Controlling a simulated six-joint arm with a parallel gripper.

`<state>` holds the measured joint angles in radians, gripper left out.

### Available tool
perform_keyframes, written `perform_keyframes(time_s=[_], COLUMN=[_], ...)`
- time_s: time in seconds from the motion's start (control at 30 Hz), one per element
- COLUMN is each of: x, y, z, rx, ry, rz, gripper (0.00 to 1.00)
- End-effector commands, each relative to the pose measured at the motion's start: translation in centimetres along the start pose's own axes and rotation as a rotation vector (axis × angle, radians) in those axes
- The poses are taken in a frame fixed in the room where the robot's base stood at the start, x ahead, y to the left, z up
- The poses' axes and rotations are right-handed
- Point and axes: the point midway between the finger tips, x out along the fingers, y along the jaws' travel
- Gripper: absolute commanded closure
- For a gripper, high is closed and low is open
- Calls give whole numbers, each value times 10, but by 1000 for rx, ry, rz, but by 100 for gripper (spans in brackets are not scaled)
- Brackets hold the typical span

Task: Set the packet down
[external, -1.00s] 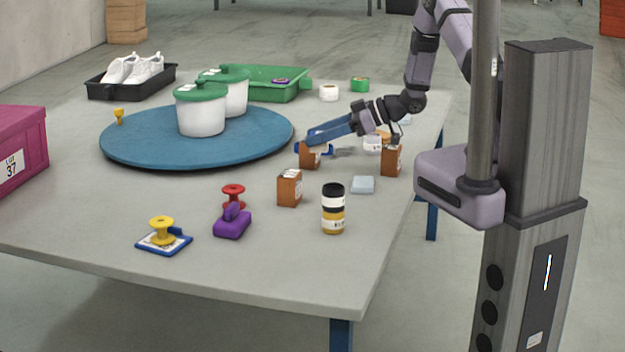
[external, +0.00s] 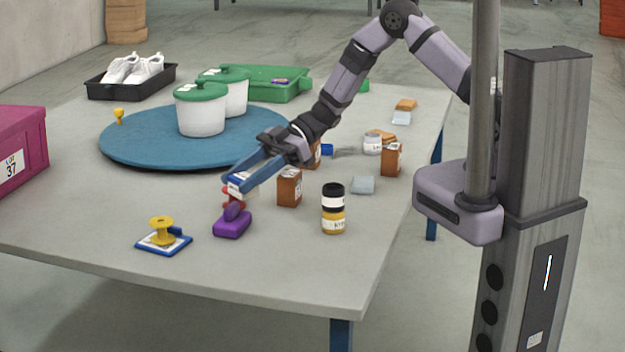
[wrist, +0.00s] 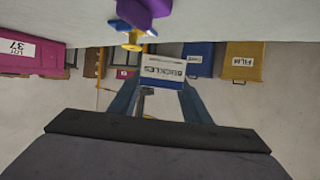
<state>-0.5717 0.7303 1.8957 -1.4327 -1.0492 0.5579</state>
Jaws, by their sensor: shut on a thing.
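My gripper (external: 238,182) is shut on a small white packet with a blue stripe (external: 236,187). In the wrist view the packet (wrist: 162,74) sits between the two blue fingers, and its label reads BUCKLES upside down. In the external view the gripper points down to the left, at the red spool (external: 228,197), which it partly hides. The packet appears to be above the table (external: 120,225), close to the spool; I cannot tell whether they touch.
The blue round mat (external: 150,150) bears white pots. A pink box (external: 20,150) stands left.

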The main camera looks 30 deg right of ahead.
Motion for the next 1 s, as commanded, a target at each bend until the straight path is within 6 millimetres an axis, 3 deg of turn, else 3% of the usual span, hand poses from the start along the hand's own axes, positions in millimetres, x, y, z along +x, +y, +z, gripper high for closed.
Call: perform_keyframes(time_s=[0.03, 0.2, 0.33, 0.57, 1.0], x=[16, 47, 59, 65, 85], y=[-14, -48, -63, -70, -70], z=[-5, -19, -24, -26, 26], rx=[-20, -59, -75, -82, -80], ry=[0, -5, -7, -8, -10], rz=[-42, -136, -175, -194, -193], gripper=[81, 81, 81, 81, 81])
